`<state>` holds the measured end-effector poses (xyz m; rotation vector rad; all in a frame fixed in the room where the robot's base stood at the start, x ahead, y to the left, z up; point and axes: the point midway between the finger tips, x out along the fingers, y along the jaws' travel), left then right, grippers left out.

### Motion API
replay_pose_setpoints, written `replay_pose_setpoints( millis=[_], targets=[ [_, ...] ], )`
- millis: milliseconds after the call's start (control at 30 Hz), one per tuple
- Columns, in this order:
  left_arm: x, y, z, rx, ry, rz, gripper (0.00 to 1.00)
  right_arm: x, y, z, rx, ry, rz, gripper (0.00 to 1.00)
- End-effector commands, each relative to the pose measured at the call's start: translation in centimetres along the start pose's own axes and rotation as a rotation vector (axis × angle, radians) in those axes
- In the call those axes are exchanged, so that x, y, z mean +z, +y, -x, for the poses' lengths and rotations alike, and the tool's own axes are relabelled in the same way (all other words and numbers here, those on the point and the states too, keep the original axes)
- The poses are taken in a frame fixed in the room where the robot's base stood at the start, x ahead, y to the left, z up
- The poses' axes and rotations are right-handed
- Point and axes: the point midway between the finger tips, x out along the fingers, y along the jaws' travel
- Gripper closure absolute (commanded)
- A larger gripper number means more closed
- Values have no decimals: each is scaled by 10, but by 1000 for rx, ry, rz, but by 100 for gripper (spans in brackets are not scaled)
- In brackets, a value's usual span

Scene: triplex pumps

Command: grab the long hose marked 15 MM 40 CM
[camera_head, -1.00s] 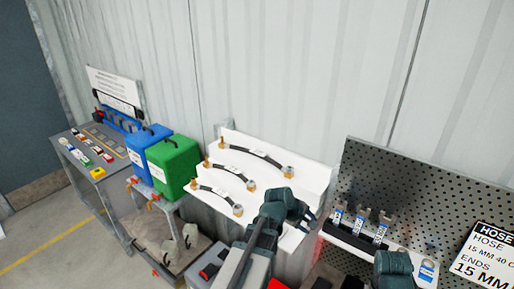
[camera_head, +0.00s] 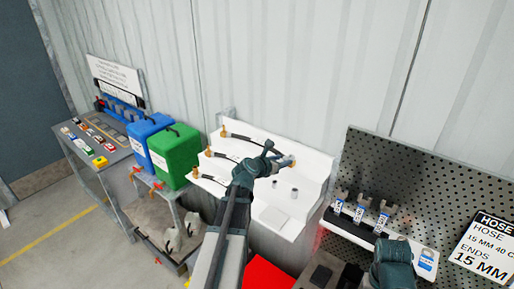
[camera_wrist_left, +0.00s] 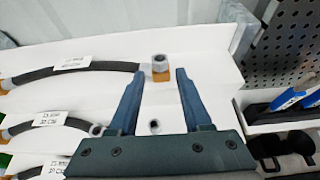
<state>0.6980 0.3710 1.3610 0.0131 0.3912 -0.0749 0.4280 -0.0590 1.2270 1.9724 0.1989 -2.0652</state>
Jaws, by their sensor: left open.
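Three dark hoses lie on the steps of a white rack. The longest, the upper hose (camera_head: 247,141), has a pale tag and metal end fittings; it also shows in the left wrist view (camera_wrist_left: 100,68). Its tag is too blurred to read. The middle hose (camera_wrist_left: 50,124) and lower hose (camera_wrist_left: 35,171) are shorter and partly hidden by my left arm or gripper. My left gripper (camera_head: 276,158) is open at the upper hose's right end. In the left wrist view, the end fitting shows between its fingertips (camera_wrist_left: 159,72), not gripped. My right gripper (camera_head: 392,262) is partly cut off.
The white rack (camera_head: 309,177) is stepped, with bare pegs on its right. A perforated panel (camera_head: 410,180) stands at right, with a sign (camera_head: 487,248) reading HOSE 15 MM 40. Labelled blue-tagged parts (camera_head: 358,212) sit before it. Blue (camera_head: 148,122) and green (camera_head: 178,157) cans stand left.

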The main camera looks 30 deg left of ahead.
Motion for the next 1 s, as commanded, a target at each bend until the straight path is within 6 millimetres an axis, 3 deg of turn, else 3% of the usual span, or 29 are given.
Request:
replay_pose_setpoints(
  millis=[300,667,1000],
  targets=[
    [-2,0,-63,-3,0,-2,51,-2,-2,-26,2,1,14,50],
    [-1,0,-77,-2,1,-3,51,-2,-2,-30,2,1,18,50],
    [-1,1,-122,-2,0,-3,51,-3,-4,-47,3,2,27,50]
  ],
)
